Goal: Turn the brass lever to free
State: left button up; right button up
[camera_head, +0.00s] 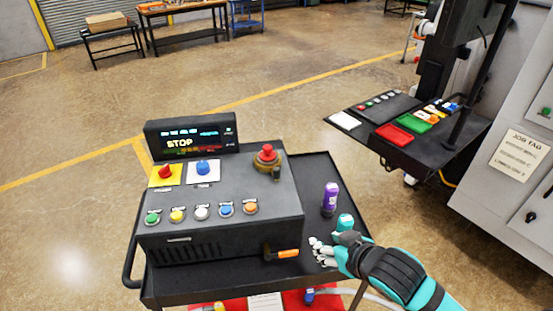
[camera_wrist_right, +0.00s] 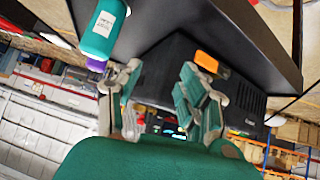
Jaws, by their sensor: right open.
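A black control box (camera_head: 220,225) stands on a dark cart. A lever with an orange grip (camera_head: 287,254) sticks out low at the right of its front face; the grip also shows in the right wrist view (camera_wrist_right: 206,61). A brass-coloured collar (camera_head: 264,163) surrounds a red knob on the box top, with a small dark part at its right. I cannot tell which of these is the brass lever. My right gripper (camera_head: 321,252) is open and empty, just right of the orange grip and apart from it. Its spread fingers (camera_wrist_right: 162,90) show in the wrist view. My left gripper is out of view.
A display (camera_head: 192,137) reading STOP sits behind the box. Several coloured buttons line the box front. A machine shelf (camera_head: 380,112) is farther right.

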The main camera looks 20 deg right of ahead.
aim_at(278, 170)
jog(key=w+r+n+t+y, duration=0.1)
jog(key=w+r+t+y, duration=0.3)
jog(key=r, duration=0.8)
jog(key=shift+g+h, duration=0.4)
jog(key=shift+h, duration=0.1)
jog(key=b+x, duration=0.2)
jog(key=x, duration=0.4)
jog(key=b+x, duration=0.3)
jog(key=x, duration=0.3)
jog(key=r+b+x, duration=0.1)
jog(key=b+x, duration=0.1)
jog(key=x, duration=0.4)
jog(key=shift+w+a+b, duration=0.3)
jog(key=shift+a+b, duration=0.1)
jog(key=shift+a, duration=0.05)
grip_shut()
